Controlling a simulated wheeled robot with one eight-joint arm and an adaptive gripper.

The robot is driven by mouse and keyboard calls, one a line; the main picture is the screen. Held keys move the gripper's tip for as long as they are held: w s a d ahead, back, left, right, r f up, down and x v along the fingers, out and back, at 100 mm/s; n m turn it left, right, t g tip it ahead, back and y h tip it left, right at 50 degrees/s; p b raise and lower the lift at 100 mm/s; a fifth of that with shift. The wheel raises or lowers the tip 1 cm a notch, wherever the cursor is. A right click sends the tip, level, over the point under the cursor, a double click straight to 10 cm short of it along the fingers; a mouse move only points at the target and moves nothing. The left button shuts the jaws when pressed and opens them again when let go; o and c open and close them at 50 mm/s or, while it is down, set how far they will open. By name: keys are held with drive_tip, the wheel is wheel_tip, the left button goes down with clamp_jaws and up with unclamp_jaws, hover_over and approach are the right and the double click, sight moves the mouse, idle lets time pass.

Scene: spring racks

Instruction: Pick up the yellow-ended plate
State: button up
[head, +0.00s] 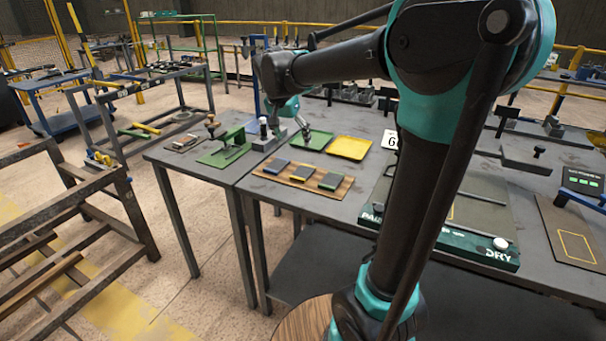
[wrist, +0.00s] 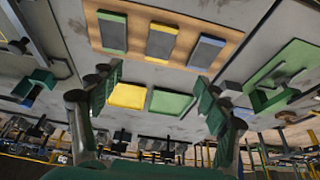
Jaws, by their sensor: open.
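The yellow-ended plate (head: 302,173) is a dark flat block with a yellow end. It lies in the middle of three similar plates on a wooden board (head: 264,182). In the wrist view the yellow-ended plate (wrist: 162,43) also shows in the middle of the board (wrist: 180,14), near the top. My gripper (head: 303,129) is over the table, beyond the board in the head view and apart from the plate. Its two fingers are spread wide with nothing between them in the wrist view (wrist: 156,88).
A green-ended plate (head: 330,181) and a blue-ended plate (head: 277,166) flank it. A yellow tray (head: 349,148) and a green tray (head: 314,141) lie behind the board. A green fixture (head: 229,144) stands left, and a DRY-marked panel (head: 440,240) lies right.

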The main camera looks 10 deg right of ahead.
hover_over(303, 172)
drive_tip(key=s+a, duration=0.2)
drive_tip(key=f, duration=1.1)
drive_tip(key=shift+s, duration=0.2)
drive_tip(key=shift+w+d+x, duration=0.1)
drive_tip(key=shift+x, duration=1.25)
drive_tip(key=shift+w+d+x, duration=0.1)
drive_tip(key=shift+w+x, duration=0.05)
drive_tip(key=shift+x, duration=1.15)
drive_tip(key=shift+r, duration=0.15)
clamp_jaws()
